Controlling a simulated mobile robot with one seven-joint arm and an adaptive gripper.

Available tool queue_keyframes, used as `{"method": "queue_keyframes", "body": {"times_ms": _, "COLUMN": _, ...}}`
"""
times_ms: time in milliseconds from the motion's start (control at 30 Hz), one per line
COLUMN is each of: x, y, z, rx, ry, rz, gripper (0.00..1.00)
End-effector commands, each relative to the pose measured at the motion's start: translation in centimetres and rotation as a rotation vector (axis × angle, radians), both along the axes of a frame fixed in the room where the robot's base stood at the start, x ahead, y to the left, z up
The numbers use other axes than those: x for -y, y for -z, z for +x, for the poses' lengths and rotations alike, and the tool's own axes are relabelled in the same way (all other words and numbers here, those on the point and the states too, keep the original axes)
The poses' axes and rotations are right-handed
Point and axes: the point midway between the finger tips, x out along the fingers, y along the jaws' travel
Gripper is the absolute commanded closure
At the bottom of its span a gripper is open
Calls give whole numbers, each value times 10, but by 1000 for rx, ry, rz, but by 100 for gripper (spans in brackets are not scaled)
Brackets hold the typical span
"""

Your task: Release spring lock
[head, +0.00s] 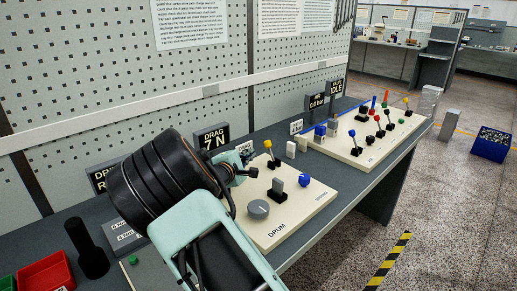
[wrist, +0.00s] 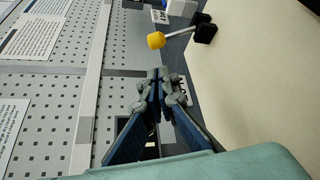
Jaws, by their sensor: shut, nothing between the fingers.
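No part in view is legibly labelled as a spring lock, so I cannot tell which control it is. A lever with a yellow knob (head: 267,144) stands at the back of the beige DRUM panel (head: 290,222). In the wrist view the yellow knob (wrist: 156,41) is on a pale rod above a black base (wrist: 204,28). My gripper (head: 249,172) is just left of this lever in the head view. Its fingertips (wrist: 160,78) are shut, empty and apart from the knob. My arm hides part of the panel's left side.
A second panel (head: 356,150) with several coloured levers lies farther right. A pegboard wall (head: 110,70) stands behind the bench. A red bin (head: 46,270) is at left.

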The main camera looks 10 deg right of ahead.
Motion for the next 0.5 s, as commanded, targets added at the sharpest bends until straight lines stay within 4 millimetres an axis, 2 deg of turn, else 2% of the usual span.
{"method": "queue_keyframes", "body": {"times_ms": 167, "x": 9, "y": 3, "z": 14, "rx": -1, "ry": 3, "rz": -2, "gripper": 100}}
{"method": "queue_keyframes", "body": {"times_ms": 500, "x": 37, "y": 15, "z": 65, "rx": 0, "ry": 3, "rz": -1, "gripper": 100}}
